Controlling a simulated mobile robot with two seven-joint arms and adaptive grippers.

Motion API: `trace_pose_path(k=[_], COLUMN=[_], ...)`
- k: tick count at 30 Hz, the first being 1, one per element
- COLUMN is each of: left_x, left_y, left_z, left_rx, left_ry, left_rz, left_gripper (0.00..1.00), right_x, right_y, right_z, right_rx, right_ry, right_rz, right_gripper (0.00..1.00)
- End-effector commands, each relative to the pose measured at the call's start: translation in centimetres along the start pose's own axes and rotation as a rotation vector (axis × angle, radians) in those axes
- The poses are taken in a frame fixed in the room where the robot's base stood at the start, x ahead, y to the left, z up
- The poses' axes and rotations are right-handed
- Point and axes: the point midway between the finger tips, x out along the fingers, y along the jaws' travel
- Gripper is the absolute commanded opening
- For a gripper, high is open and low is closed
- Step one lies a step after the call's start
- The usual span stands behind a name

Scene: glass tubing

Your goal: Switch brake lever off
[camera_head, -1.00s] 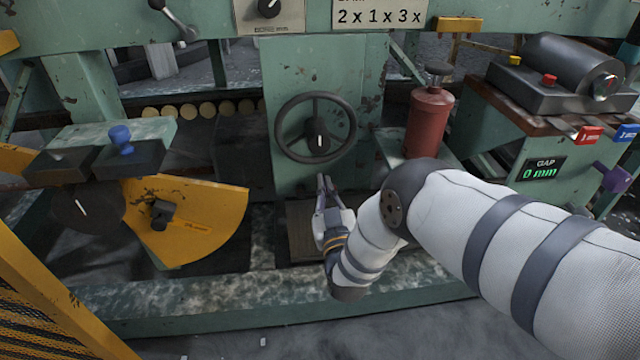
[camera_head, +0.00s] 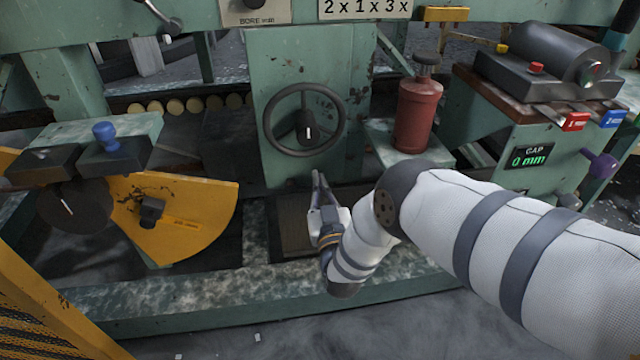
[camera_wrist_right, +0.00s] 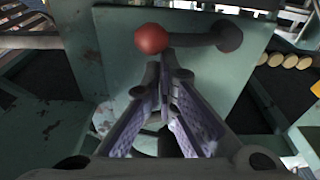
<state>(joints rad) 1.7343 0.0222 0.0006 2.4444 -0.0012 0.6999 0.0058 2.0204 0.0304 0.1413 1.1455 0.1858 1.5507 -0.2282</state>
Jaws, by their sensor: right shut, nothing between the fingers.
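A lever with a red ball knob (camera_wrist_right: 151,39) shows in the right wrist view. Its dark arm runs right to a round dark pivot (camera_wrist_right: 227,36) on a green panel. I take it to be the brake lever; I cannot make it out in the head view. My right gripper (camera_head: 317,177) is below the handwheel in the head view. In the right wrist view its fingers (camera_wrist_right: 164,75) are shut and empty, pointing toward the red knob, with the tips just below it in the picture. Whether they touch it, I cannot tell. My left gripper is not in view.
A dark handwheel (camera_head: 305,121) sits on the green machine column above my gripper. A red canister (camera_head: 417,114) stands to its right. A yellow sector plate (camera_head: 190,215) is at the left. A GAP display (camera_head: 529,156) reads 0 mm at the right.

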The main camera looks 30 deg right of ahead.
Motion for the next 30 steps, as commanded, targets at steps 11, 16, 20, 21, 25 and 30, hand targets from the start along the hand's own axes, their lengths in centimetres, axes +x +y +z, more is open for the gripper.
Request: trace_pose_path(k=[11,16,20,21,25,30], left_x=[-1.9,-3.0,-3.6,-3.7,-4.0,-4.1], left_y=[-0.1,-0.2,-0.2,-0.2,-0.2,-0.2], left_z=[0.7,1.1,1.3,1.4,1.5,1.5], left_rx=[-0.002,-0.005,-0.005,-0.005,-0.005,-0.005], left_ry=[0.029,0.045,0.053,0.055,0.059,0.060], left_rz=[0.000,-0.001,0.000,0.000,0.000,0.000], left_gripper=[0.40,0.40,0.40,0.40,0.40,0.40], right_x=[1.7,-1.5,-4.6,-5.3,-7.2,-8.1], right_y=[0.8,0.8,0.8,0.8,0.8,0.8], right_z=[-3.8,-4.1,-3.9,-4.0,-3.8,-3.8], right_rx=[0.001,0.000,-0.001,0.000,0.000,0.001], right_ry=[0.004,-0.003,-0.002,-0.001,0.000,0.001], right_rz=[0.001,-0.002,-0.002,-0.001,-0.001,0.000], right_gripper=[0.00,0.00,0.00,0.00,0.00,0.00])
